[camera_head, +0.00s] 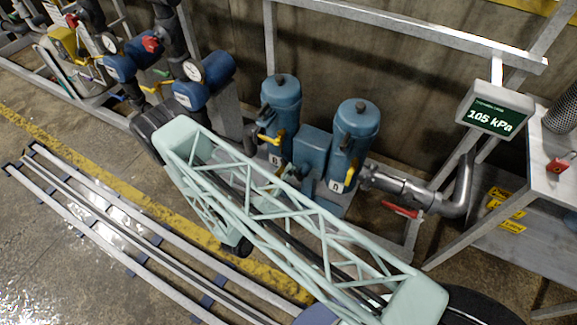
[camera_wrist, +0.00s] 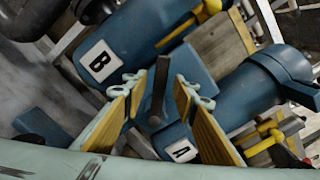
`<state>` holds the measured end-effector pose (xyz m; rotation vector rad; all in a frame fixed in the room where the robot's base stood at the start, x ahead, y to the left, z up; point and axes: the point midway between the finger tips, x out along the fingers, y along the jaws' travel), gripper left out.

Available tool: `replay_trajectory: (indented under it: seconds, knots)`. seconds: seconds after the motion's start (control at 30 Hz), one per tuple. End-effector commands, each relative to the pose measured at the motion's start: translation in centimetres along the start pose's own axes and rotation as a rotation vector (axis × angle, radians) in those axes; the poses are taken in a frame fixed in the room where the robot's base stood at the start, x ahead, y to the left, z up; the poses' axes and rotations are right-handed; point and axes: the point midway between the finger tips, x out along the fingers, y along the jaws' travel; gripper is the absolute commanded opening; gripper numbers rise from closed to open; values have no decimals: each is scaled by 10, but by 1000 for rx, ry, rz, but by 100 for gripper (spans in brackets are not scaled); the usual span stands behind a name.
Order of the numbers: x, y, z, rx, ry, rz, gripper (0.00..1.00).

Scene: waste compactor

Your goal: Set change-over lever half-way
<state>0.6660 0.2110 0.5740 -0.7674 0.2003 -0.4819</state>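The change-over lever (camera_wrist: 158,92) is a dark, narrow bar on the blue block (camera_wrist: 188,68) between the two blue canisters. In the wrist view it stands nearly upright. My gripper (camera_wrist: 161,84) is open, with one tan-padded finger left of the lever and one right of it; gaps show on both sides. The canister body labelled B (camera_wrist: 97,62) is at upper left, and the label A (camera_wrist: 181,150) shows below right of the lever. In the head view, canister B (camera_head: 281,105) and canister A (camera_head: 354,135) stand behind my pale green arm; I cannot make out the lever or gripper there.
Yellow handles (camera_head: 271,139) (camera_head: 349,173) sit on the canisters. A red-handled valve (camera_head: 402,210) is on the pipe at right. A display (camera_head: 495,112) reads 105 kPa. Gauges and blue valves (camera_head: 204,72) stand at left. Floor rails (camera_head: 100,220) run along the lower left.

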Motion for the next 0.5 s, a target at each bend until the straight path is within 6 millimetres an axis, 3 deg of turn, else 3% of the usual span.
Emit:
replay_trajectory:
  seconds: [0.5]
  knots:
    - [32,0,0,-1,0,-1,26]
